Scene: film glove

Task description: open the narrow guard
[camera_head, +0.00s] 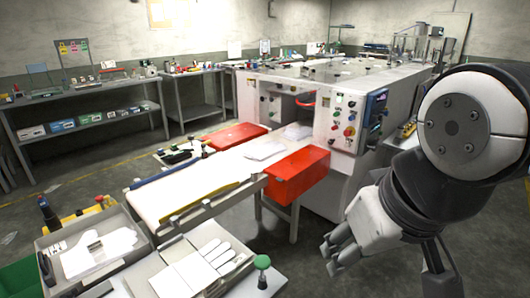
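Two red box-shaped guards flank the white belt at the machine. The near one (297,174) is on the belt's right side, and the far one (232,135) is on its left side. I cannot tell for sure which of them is the narrow guard. Both look closed, with no gap visible. My gripper (337,248) hangs at the lower right, in front of the machine and to the right of the near red guard in the picture. It appears apart from both guards. Its fingers are small and dark here, so their opening is unclear. Nothing shows held in it.
The white machine (347,110) has a button panel on its front. The belt (190,188) runs toward the near left. A tray (63,238) and a glove (206,264) lie at the lower left. A green knob (262,262) stands nearby.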

